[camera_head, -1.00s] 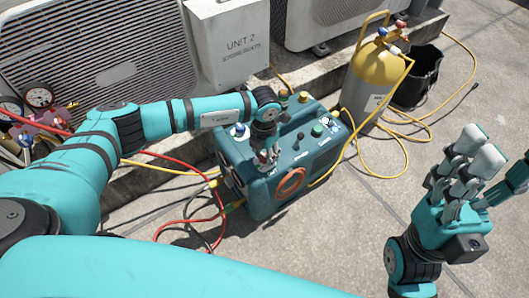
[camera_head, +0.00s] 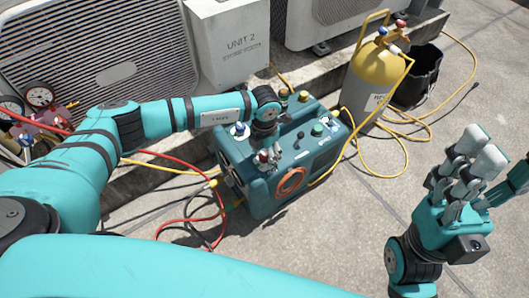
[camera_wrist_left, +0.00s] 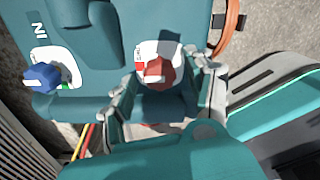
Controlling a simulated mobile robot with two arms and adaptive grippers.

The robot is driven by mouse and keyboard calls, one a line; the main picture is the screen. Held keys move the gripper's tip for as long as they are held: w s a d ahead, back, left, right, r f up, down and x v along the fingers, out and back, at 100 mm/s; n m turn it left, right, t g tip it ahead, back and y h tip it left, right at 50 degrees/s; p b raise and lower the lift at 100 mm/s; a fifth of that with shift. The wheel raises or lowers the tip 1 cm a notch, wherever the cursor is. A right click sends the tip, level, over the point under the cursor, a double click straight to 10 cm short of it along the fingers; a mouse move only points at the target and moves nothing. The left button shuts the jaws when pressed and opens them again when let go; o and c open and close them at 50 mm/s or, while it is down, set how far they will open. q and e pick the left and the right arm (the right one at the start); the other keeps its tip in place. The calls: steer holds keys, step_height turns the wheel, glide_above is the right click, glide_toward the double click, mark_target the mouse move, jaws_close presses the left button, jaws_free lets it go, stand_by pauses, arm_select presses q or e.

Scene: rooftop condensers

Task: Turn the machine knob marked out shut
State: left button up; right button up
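The teal machine (camera_head: 318,163) stands on the rooftop floor in the middle of the head view. My left gripper (camera_head: 266,156) reaches down over its near left top corner. In the left wrist view, a red knob (camera_wrist_left: 158,71) on a white plate lies between the fingertips of my left gripper (camera_wrist_left: 163,78). The fingers are apart on either side of it, with small gaps showing. A blue knob (camera_wrist_left: 41,78) beside the letters "IN" is to the left. The red knob's own marking is not readable. My right gripper (camera_head: 474,165) is raised at the right, open and empty.
Black and green knobs (camera_head: 317,130) are on the machine's top. A yellow cylinder (camera_head: 372,85) and black bucket (camera_head: 424,78) stand behind right. Red and yellow hoses (camera_head: 180,163) run left to gauges (camera_head: 40,97). Condenser units line the back. The floor in front is clear.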

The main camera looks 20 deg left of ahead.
mark_target(265, 155)
arm_select(q)
steer(key=shift+r, duration=0.25)
step_height(265, 155, up, 12)
steer(key=shift+f, duration=0.25)
stand_by(0.5)
